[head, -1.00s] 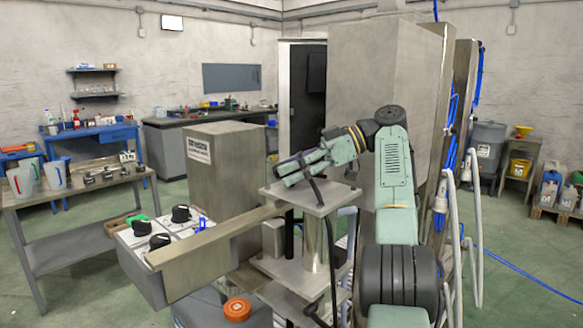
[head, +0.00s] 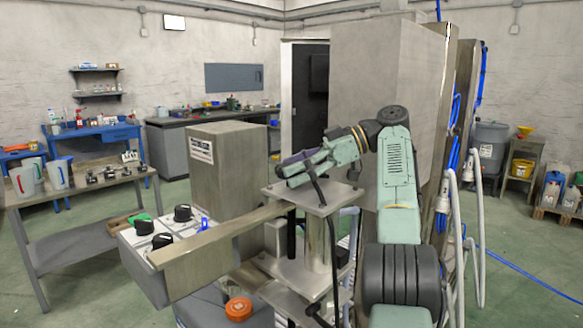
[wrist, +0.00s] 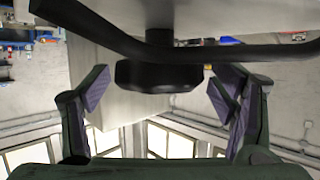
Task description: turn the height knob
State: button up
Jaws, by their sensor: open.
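My gripper (head: 287,169) is over the grey top plate (head: 314,201) of the metal stand in the head view. In the wrist view my gripper (wrist: 160,82) has its two purple-padded fingers wide apart. A black knob (wrist: 155,75) on a short black stem shows between the fingers, with a visible gap on each side. I see no finger touching it. No label shows, so I cannot tell if it is the height knob. In the head view this knob is not clearly visible behind my gripper. Black knobs also sit on a control box, one at its back (head: 182,213).
A black bent bar (wrist: 230,52) crosses the wrist view close to the knob. A long metal rail (head: 215,236) runs from the control box towards the stand. A tall grey cabinet (head: 375,75) stands behind my arm. An orange cap (head: 238,309) is low in front.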

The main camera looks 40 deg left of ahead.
jog(key=shift+a+m+t, duration=0.3)
jog(key=shift+y, duration=0.3)
